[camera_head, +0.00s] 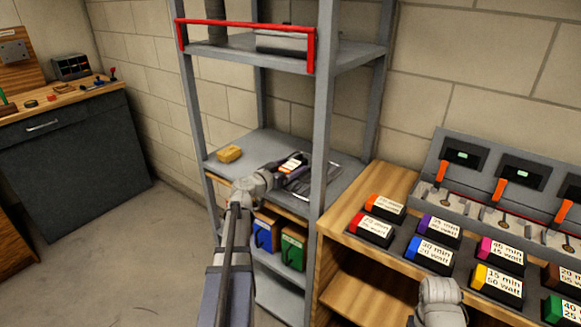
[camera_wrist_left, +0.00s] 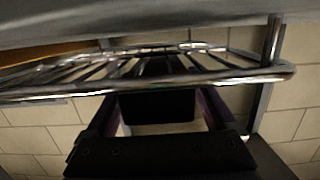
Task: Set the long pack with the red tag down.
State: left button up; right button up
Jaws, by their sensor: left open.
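A dark pack with a white label and a small reddish-orange tag (camera_head: 291,163) is on the middle shelf (camera_head: 240,140), at a wire rack. My left gripper (camera_head: 284,176) is open close beside it. In the left wrist view a dark block (camera_wrist_left: 157,106), probably this pack, shows between the open fingers below the rack (camera_wrist_left: 150,80). I cannot tell whether it rests on the rack or touches a finger. On the bench at the right another dark pack (camera_head: 369,232) has a red tag.
The shelf's grey front post (camera_head: 325,110) stands just right of my left gripper. A yellow block (camera_head: 229,154) lies at the shelf's left. Several colour-tagged packs fill the bench before a grey charger unit (camera_head: 500,180). Blue and green boxes (camera_head: 292,248) sit below.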

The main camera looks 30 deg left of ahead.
pick_arm(q)
jog(key=s+r+p, duration=0.1)
jog(key=s, duration=1)
jog(key=shift+s+a+r+p, duration=0.3)
jog(key=shift+s+a+r, duration=0.05)
jog(key=shift+a+r, duration=0.1)
